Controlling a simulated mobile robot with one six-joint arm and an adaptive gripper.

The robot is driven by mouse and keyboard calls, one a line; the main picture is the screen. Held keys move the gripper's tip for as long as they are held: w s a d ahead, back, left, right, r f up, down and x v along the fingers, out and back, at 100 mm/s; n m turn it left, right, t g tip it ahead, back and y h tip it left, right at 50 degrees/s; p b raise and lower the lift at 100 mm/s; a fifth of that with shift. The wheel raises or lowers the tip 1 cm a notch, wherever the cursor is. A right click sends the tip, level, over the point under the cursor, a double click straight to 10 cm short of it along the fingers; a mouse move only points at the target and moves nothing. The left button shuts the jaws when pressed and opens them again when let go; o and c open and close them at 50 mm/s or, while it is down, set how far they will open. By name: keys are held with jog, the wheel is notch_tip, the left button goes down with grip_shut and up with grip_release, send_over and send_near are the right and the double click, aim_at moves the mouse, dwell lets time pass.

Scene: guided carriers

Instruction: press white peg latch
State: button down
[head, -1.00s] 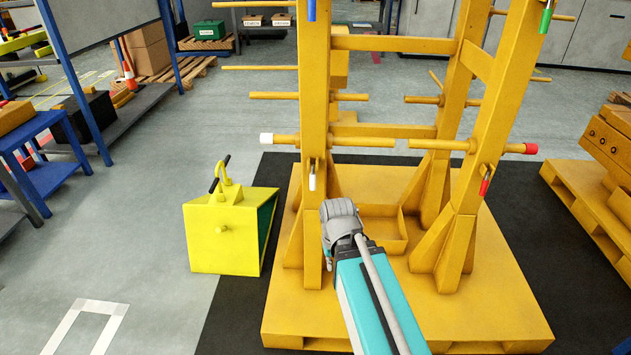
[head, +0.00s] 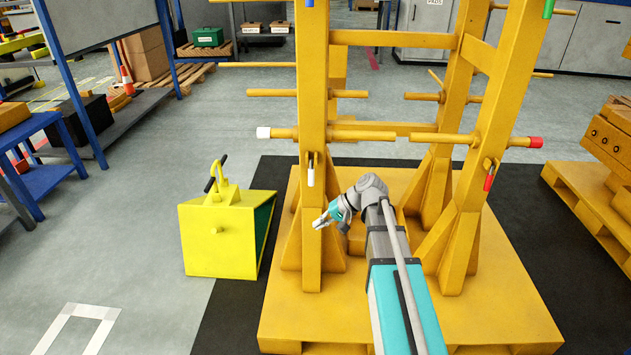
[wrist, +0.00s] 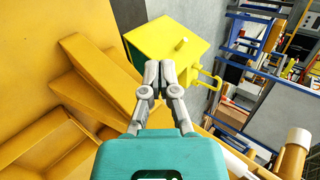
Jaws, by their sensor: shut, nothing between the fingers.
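The white latch (head: 310,176) hangs on the front of the left yellow post (head: 313,245), just below the white-tipped peg (head: 264,133). My gripper (head: 318,224) is shut and empty. In the head view it appears in front of that post, below the latch and apart from it. In the wrist view the closed fingertips (wrist: 159,66) show against a yellow box. A white-capped yellow rod (wrist: 300,137) shows at the lower right there. The latch itself cannot be made out in the wrist view.
A bright yellow box with a hook (head: 220,240) stands left of the rack. A red latch (head: 489,178) and red-tipped peg (head: 535,142) are on the right post. The rack's yellow base (head: 480,325) spreads below my arm. Grey floor at left is open.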

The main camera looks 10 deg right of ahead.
jog(key=w+d+r+m+t+y+b, duration=0.1)
jog(key=w+d+r+t+y+b, duration=0.1)
jog(key=w+d+y, duration=0.3)
jog(key=m+t+y+b, duration=0.2)
jog(key=t+b, duration=0.1)
send_near(313, 176)
jog(key=shift+w+d+f, duration=0.35)
jog(key=shift+w, duration=0.3)
jog(key=shift+w+d+f, duration=0.3)
jog(key=shift+w+f, duration=0.05)
jog(key=shift+w, duration=0.3)
jog(key=shift+a, duration=0.1)
jog(key=x, duration=1)
jog(key=shift+s+a+f, duration=0.1)
jog(key=shift+a, duration=0.15)
